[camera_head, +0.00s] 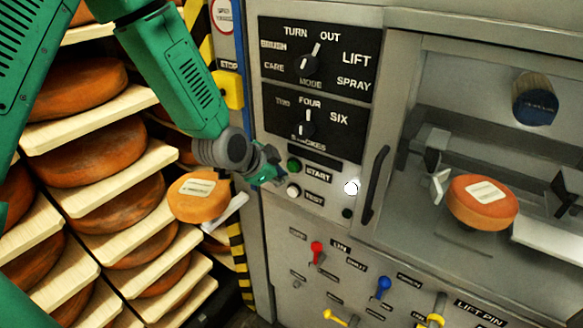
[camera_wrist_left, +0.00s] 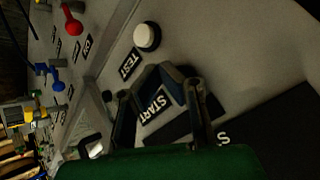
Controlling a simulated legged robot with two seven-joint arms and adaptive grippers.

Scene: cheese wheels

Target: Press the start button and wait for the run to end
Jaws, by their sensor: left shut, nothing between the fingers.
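The green start button (camera_head: 293,165) is on the machine's panel, left of the START label (camera_head: 318,173). My left gripper (camera_head: 276,172) is shut and empty, with its tips right at the button's left edge in the head view; I cannot tell whether they touch it. In the left wrist view the shut fingertips (camera_wrist_left: 172,76) are beside the START label (camera_wrist_left: 153,105), and the start button itself is hidden behind them. The white test button (camera_head: 293,191) sits just below the start button. My right gripper is in neither view.
A round lamp (camera_head: 351,188) glows white by a black door handle (camera_head: 374,185). A cheese wheel (camera_head: 482,202) is in the machine's bay. Shelves of cheese wheels (camera_head: 83,88) stand left, and one labelled wheel (camera_head: 198,197) is near my forearm. Coloured levers (camera_head: 317,252) are below the panel.

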